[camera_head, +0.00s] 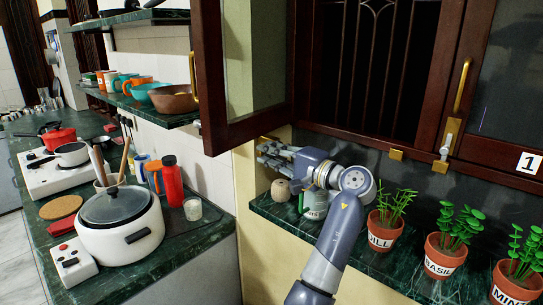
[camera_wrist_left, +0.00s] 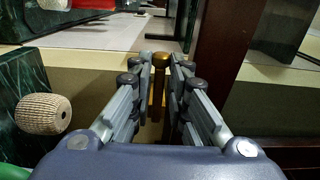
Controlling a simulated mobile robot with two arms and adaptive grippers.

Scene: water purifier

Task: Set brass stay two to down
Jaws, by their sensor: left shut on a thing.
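My left gripper (camera_head: 264,150) reaches in from the right below the open left window pane. In the left wrist view, its fingers (camera_wrist_left: 161,88) are closed around a brass stay with a rounded knob (camera_wrist_left: 160,60) on top. The stay's stem runs down between the fingers and its lower end is hidden. In the head view the stay is mostly hidden by the fingers. I cannot read a number on this stay. The open dark wooden pane (camera_head: 213,90) has a brass handle (camera_head: 194,75). My right gripper is not in view.
Potted herbs labelled dill (camera_head: 385,232), basil (camera_head: 444,258) and mint (camera_head: 514,285) line the green sill. A round beige object (camera_head: 280,190) and a mug (camera_head: 314,206) stand under my left wrist. A pot (camera_head: 120,228) stands on the left counter.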

